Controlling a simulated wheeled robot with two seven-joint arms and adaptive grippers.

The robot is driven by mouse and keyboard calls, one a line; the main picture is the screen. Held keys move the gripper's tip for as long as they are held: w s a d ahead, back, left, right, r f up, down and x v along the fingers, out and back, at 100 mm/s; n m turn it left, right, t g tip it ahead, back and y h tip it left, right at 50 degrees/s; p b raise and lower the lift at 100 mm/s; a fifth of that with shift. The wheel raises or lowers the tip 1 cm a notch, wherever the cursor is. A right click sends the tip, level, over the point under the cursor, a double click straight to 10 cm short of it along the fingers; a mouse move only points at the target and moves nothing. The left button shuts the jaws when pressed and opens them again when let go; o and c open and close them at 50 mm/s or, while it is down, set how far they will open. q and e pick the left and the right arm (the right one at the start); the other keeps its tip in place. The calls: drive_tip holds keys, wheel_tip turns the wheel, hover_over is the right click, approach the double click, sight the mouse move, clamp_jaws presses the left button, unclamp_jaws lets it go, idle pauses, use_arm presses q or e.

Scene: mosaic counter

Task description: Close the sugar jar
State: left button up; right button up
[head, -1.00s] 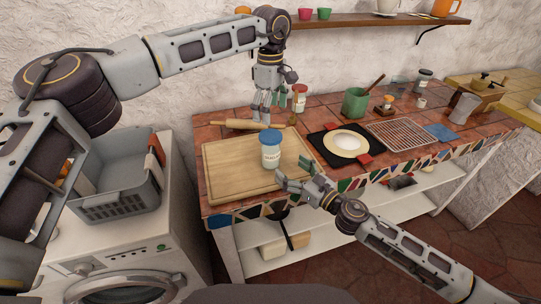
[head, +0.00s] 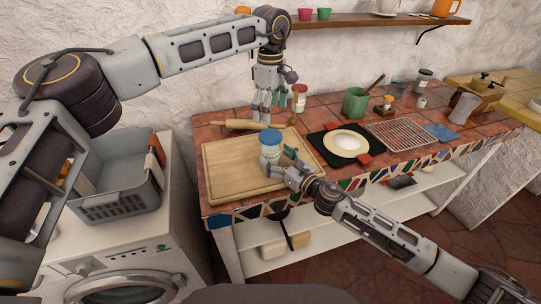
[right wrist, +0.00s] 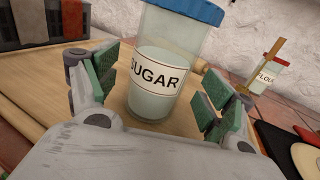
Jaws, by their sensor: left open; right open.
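The sugar jar (head: 269,153) stands upright on the wooden cutting board, clear with white contents and a SUGAR label. It fills the middle of the right wrist view (right wrist: 155,85). A blue lid (head: 270,137) is on its top; I cannot tell how tightly it sits. My right gripper (head: 281,162) is open at the jar's right front side. In the right wrist view its green-padded fingers (right wrist: 155,90) stand on either side of the jar, not closed on it. My left gripper (head: 262,112) is open and empty, pointing down behind the board near the wall.
The cutting board (head: 225,170) is otherwise bare. A rolling pin (head: 245,125) lies behind it, and a red-lidded flour jar (head: 299,98) stands at the back. A plate on a black mat (head: 320,143), a green pot (head: 354,103) and a wire rack (head: 402,133) are to the right.

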sight(270, 152)
drive_tip(key=shift+x, duration=1.8)
drive_tip(key=shift+c, duration=0.5)
